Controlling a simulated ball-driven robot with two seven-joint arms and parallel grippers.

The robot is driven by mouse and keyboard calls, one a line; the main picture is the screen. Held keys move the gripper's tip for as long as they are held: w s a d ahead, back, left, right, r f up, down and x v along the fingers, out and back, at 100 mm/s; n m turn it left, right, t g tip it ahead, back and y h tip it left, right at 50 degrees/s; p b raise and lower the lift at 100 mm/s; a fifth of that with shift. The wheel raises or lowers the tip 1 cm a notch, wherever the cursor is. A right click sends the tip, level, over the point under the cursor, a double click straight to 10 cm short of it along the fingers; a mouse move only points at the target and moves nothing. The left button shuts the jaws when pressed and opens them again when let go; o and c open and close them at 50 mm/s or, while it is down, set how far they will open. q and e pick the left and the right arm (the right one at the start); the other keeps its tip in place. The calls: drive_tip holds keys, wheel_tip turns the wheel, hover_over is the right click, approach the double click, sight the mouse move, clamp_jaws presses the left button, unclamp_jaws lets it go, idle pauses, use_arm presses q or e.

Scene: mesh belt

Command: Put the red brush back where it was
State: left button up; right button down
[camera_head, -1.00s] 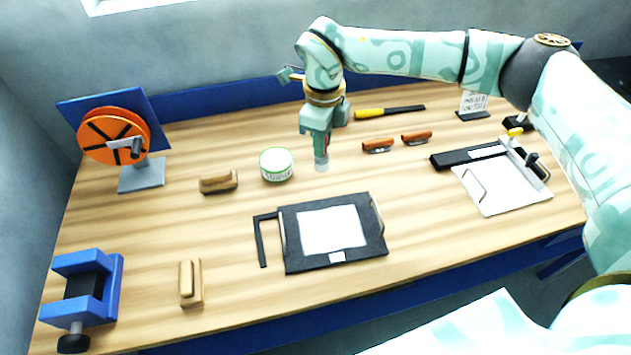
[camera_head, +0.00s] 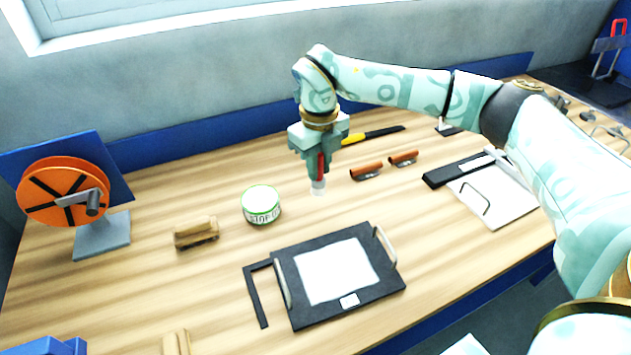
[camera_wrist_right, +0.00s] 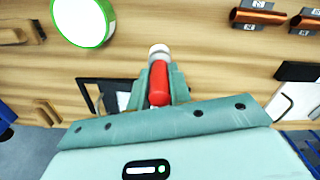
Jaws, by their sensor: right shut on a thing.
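My right gripper (camera_head: 319,170) is shut on the red brush (camera_head: 320,167), which hangs upright with its pale tip down. In the right wrist view the red brush (camera_wrist_right: 159,84) sits between the two fingers (camera_wrist_right: 160,88), its whitish end pointing away from the palm. In the head view the brush is over the wood bench top, right of a white and green tin (camera_head: 262,205). I cannot tell whether its tip touches the wood. The tin also shows in the right wrist view (camera_wrist_right: 82,20). My left gripper is not in view.
An orange reel (camera_head: 62,190) stands far left. Bare wood surrounds the brush.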

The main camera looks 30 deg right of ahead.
drive_tip(key=f, duration=0.2)
drive_tip(key=w+f+b, duration=0.1)
drive_tip(key=w+f, duration=0.1)
drive_tip(key=f, duration=0.1)
drive_tip(key=shift+d+f, duration=0.25)
drive_tip(key=shift+f, duration=0.05)
drive_tip(key=shift+r, duration=0.1)
drive_tip(key=c, duration=1.3)
unclamp_jaws()
wheel_tip(320, 180, up, 12)
drive_tip(key=shift+r+p, duration=0.1)
drive_tip(key=shift+p, duration=1.05)
